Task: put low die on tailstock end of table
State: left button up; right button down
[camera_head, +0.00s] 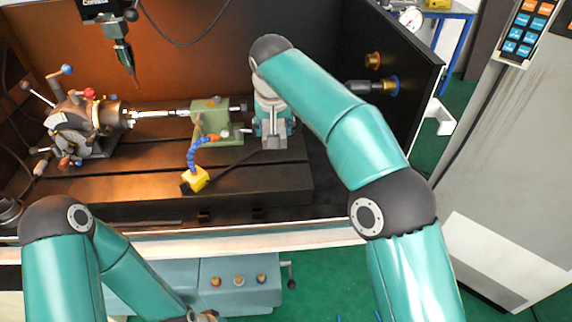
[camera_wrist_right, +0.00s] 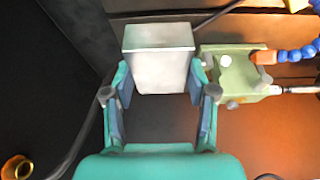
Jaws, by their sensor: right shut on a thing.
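A plain pale metal block, the low die (camera_wrist_right: 158,58), sits between the fingers of my right gripper (camera_wrist_right: 158,92) in the right wrist view. That gripper is shut on it. In the head view my right gripper (camera_head: 272,132) points down over the right end of the dark slotted table (camera_head: 250,188), just right of the green tailstock (camera_head: 212,122). I cannot tell whether the die touches the table. My left arm crosses the lower left of the head view, but its fingertips are out of the picture.
The indexing chuck (camera_head: 105,115) stands at the table's left, with a rod (camera_head: 160,114) running to the tailstock. A blue coolant hose with a yellow base (camera_head: 196,180) stands in front of the tailstock. The black enclosure wall (camera_head: 400,75) is at right. The table's front right is clear.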

notch_tip(320, 180, up, 7)
jog(key=p, duration=0.2)
send_over(283, 173)
jog(key=s, duration=0.1)
jog(key=shift+s+a+r, duration=0.1)
jog(key=shift+s+r, duration=0.05)
jog(key=shift+r, duration=0.05)
jog(key=f+b, duration=0.1)
jog(key=f, duration=0.2)
jog(key=f+b, duration=0.1)
jog(key=f, duration=0.2)
jog(key=shift+d+f, duration=0.2)
jog(key=shift+f, duration=0.15)
notch_tip(283, 173, down, 8)
jog(key=shift+r+b, duration=0.1)
jog(key=shift+b, duration=0.4)
jog(key=shift+f, duration=2.4)
jog(key=shift+c, duration=1.7)
grip_release()
jog(key=shift+s+f, duration=0.1)
jog(key=shift+f, duration=0.1)
